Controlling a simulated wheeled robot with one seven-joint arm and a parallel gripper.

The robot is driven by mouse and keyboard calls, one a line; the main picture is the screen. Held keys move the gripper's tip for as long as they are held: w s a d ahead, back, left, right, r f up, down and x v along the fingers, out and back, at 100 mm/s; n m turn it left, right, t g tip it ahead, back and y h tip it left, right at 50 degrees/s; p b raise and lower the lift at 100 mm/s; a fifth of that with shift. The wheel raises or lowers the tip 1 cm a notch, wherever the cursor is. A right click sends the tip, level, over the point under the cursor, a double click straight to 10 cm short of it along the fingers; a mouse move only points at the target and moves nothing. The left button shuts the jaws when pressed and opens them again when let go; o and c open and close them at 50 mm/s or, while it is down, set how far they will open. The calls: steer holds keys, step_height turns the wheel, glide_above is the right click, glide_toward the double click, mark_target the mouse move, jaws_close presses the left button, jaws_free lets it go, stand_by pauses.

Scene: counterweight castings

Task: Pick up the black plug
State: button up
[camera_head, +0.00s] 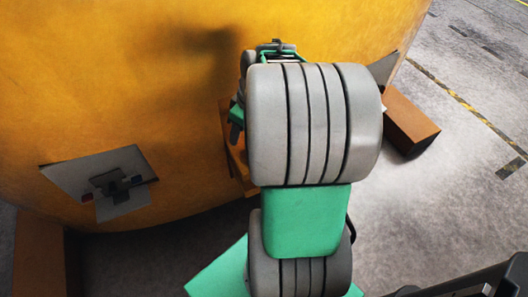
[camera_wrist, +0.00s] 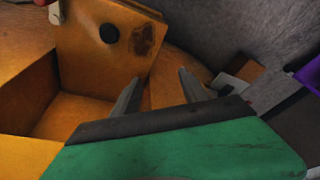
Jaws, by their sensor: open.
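A round black shape (camera_wrist: 109,33), which looks like the black plug, sits on the flat face of an orange casting in the wrist view. I cannot tell how far it stands out from that face. A dark rusty patch (camera_wrist: 143,40) is just right of it. My gripper (camera_wrist: 159,76) is open, its two grey fingers apart with nothing between them. The black shape lies beyond the fingertips, up and to the left, and is not touched. In the head view my arm hides most of the gripper, and I cannot make out the plug.
A large orange casting (camera_head: 130,70) fills the left of the head view. A grey plate with a dark fitting (camera_head: 105,178) is on its lower side. A brown box (camera_head: 410,120) stands on the floor at right. Open grey floor (camera_head: 455,200) with a yellow-black line lies beyond.

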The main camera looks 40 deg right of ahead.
steer(key=s+d+f+n+t+b, duration=0.1)
steer(key=s+d+f, duration=0.1)
steer(key=d+f, duration=0.3)
steer(key=s+d+f+n, duration=0.1)
steer(key=s+d+f, duration=0.1)
steer(key=d, duration=0.4)
steer(key=shift+y, duration=0.3)
steer(key=x, duration=0.5)
steer(key=d+x, duration=0.1)
steer(key=x, duration=0.1)
steer(key=shift+w+f, duration=0.3)
steer(key=shift+w, duration=0.1)
steer(key=shift+a, duration=0.1)
jaws_close()
